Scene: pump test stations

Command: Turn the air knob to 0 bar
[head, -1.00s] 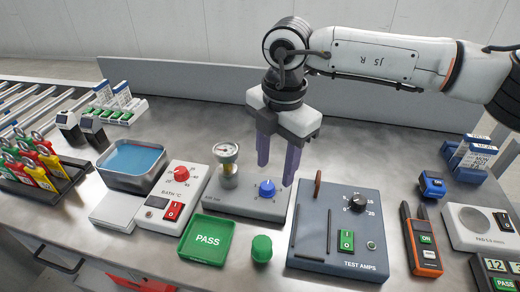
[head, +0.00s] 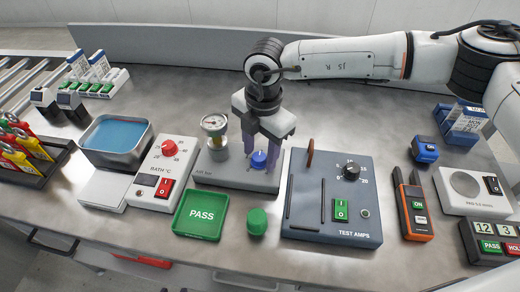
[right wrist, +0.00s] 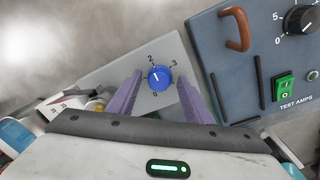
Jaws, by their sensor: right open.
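The blue air knob (head: 259,160) sits on the grey air panel (head: 210,173), beside a round pressure gauge (head: 213,123). In the right wrist view the knob (right wrist: 159,78) has a white pointer line and printed numbers 0, 2 and 3 around it. The pointer aims to the upper left, away from the 0 at the bottom. My right gripper (head: 264,150) points down over the knob. Its purple fingers are open, one on each side of the knob with gaps between. I cannot read the gauge. My left gripper is not in view.
The grey test amps box (head: 333,225) stands close on the right, with a brown lever. The bath control box (head: 155,188) is on the left. A green pass tray (head: 183,222) and a green cap (head: 257,222) lie in front.

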